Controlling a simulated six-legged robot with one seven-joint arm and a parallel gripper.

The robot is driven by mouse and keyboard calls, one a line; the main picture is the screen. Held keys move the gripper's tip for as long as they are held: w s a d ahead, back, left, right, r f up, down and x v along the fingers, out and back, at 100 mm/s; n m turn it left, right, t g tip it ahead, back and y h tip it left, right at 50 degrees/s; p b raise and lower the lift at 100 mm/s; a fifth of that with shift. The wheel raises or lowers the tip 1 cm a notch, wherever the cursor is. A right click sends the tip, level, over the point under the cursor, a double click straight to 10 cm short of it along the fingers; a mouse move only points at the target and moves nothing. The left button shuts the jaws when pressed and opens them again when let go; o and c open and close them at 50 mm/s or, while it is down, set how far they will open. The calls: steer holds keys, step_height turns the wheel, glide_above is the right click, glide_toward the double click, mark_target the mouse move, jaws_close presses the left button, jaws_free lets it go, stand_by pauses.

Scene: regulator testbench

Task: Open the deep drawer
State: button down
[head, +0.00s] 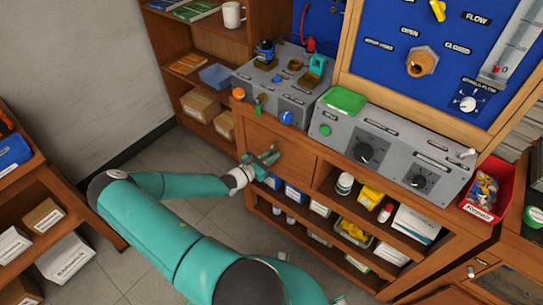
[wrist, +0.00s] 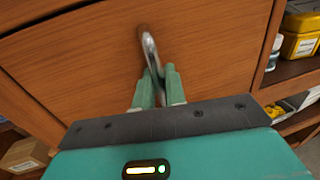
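The deep drawer (head: 291,153) has a plain brown wooden front in the bench, below the grey control boxes. It looks flush with the bench frame. The drawer front fills much of the wrist view (wrist: 85,65). Its curved metal handle (wrist: 149,46) stands out from the front, at upper middle of the wrist view. My gripper (head: 267,159) is at the drawer front in the head view. In the wrist view its two green fingers (wrist: 160,76) are close together, with the handle's lower part between their tips.
Open shelves right of the drawer hold bottles, a yellow box (head: 370,195) and cartons. A red bin (head: 487,189) sits at the bench's right end. A shelf unit with boxes (head: 45,215) stands at left.

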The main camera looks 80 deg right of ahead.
steer(key=shift+w+a, duration=0.1)
steer(key=s+a+v, duration=0.2)
steer(key=s+v, duration=0.1)
steer(key=v, duration=1.4)
steer(key=s+a+v, duration=0.2)
steer(key=v, duration=1.5)
steer(key=shift+s, duration=0.4)
steer(key=shift+r, duration=0.15)
steer(key=c, duration=1.8)
jaws_free()
steer(key=v, duration=1.4)
steer(key=shift+s, duration=0.15)
